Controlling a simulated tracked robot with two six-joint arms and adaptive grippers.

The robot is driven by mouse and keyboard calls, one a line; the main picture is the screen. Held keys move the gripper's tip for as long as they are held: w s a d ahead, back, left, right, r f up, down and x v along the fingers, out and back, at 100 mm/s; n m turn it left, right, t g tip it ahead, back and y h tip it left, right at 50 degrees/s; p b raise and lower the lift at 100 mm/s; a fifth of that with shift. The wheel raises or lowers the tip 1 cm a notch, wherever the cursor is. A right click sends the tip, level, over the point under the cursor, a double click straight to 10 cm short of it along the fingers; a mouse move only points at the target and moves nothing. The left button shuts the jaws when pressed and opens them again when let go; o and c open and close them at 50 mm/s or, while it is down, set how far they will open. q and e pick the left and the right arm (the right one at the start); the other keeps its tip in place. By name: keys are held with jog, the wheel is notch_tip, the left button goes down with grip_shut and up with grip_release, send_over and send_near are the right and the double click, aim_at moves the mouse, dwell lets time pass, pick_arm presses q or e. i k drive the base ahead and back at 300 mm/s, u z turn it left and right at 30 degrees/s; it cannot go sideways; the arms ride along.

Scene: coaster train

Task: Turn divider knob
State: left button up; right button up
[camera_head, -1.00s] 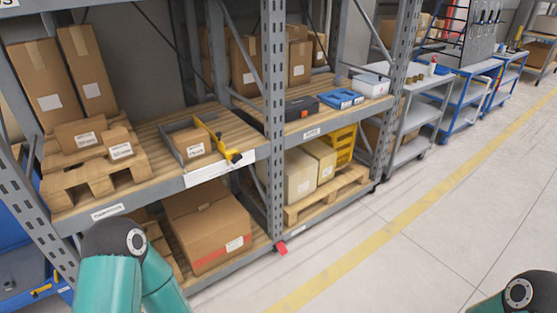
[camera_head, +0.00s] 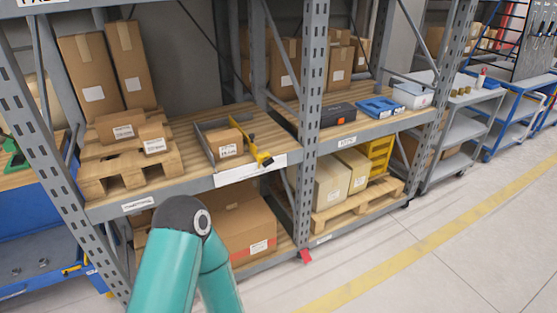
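A yellow divider (camera_head: 252,139) stands at the right side of a grey tray (camera_head: 207,148) on the middle shelf of the rack. A dark knob (camera_head: 268,162) shows at the divider's front end, near the shelf edge. A small labelled carton (camera_head: 227,144) sits in the tray, left of the divider. My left arm rises from the bottom of the picture in front of the lower shelf, below and left of the divider. Neither gripper shows.
Cartons on a wooden pallet (camera_head: 130,172) stand left of the tray. A grey upright (camera_head: 308,130) stands right of the divider. A black box (camera_head: 327,114) and blue tray (camera_head: 380,107) lie on the neighbouring shelf.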

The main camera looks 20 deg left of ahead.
aim_at(267, 162)
jog(key=i, duration=0.85)
jog(key=u, duration=0.05)
